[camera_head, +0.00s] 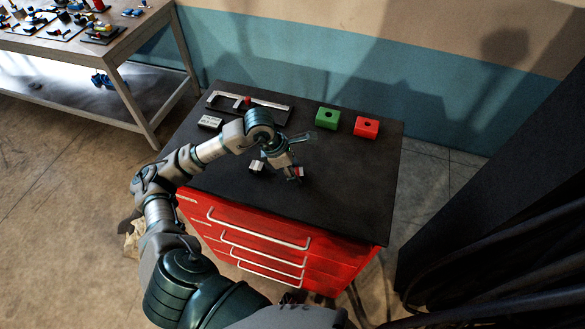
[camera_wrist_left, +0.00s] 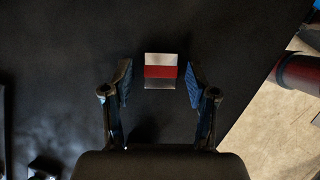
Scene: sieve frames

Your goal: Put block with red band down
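The block with the red band (camera_wrist_left: 160,72) shows in the left wrist view, pale on one side of the band and grey on the other. It lies between the two fingertips of my left gripper (camera_wrist_left: 160,86), with a dark gap on each side, so the fingers do not touch it. In the head view the block (camera_head: 299,171) is small and partly hidden by my left gripper (camera_head: 291,173), which points down over the black cabinet top (camera_head: 345,195). The block appears to rest on that top. My right gripper is out of view.
A small silvery block (camera_head: 257,166) lies left of the gripper. Behind are a grey frame with a red part (camera_head: 270,103), another pale block (camera_head: 210,122), a green block (camera_head: 327,118) and a red block (camera_head: 366,127). The cabinet top's right side is clear. A cluttered table (camera_head: 110,45) stands back left.

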